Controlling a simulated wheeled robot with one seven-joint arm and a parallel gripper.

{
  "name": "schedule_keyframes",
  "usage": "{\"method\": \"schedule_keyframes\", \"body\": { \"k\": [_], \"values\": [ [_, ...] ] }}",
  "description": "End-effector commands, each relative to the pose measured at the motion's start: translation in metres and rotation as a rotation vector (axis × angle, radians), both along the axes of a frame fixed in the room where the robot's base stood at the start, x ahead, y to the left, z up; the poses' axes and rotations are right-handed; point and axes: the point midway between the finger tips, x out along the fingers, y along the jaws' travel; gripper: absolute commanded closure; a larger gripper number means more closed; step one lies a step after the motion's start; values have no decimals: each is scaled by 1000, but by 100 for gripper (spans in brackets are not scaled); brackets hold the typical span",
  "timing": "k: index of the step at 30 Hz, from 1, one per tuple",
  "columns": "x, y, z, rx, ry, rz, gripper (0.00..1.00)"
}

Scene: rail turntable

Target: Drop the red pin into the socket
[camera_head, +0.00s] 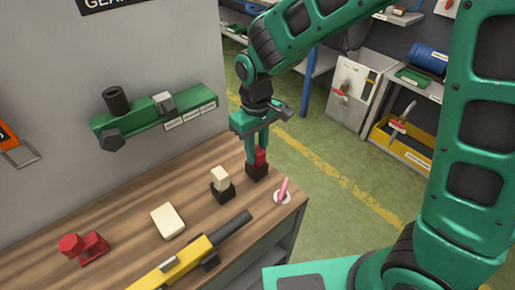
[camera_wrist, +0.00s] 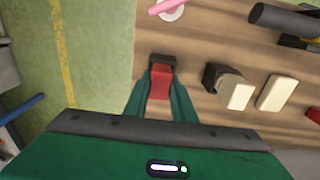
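The red pin (camera_head: 260,156) is at the far right edge of the wooden bench, upright between the fingers of my gripper (camera_head: 257,152). It also shows in the wrist view (camera_wrist: 160,84), with a green finger close against each side. My gripper (camera_wrist: 161,88) looks shut on it. A black socket block (camera_head: 257,173) is directly below the pin; it also shows in the wrist view (camera_wrist: 163,62), just beyond the pin. I cannot tell whether the pin's lower end is inside the socket or just above it; the fingers partly hide the pin.
Beside it stands a black block with a cream top (camera_head: 221,188). A pink stick on a white disc (camera_head: 283,191), a cream block (camera_head: 168,221), a yellow-and-black tool (camera_head: 190,262) and a red part (camera_head: 92,247) are on the bench. A green fixture (camera_head: 150,117) is on the wall.

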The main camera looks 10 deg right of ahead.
Motion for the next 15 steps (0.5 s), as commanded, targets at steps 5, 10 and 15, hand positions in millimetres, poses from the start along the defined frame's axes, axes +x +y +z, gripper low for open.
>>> {"method": "schedule_keyframes", "body": {
  "k": [5, 10, 15],
  "values": [
    [0, 0, 0, 0, 0, 0, 94],
    [0, 0, 1, 1, -1, 0, 100],
    [1, 0, 2, 1, -1, -1, 100]
  ]
}}
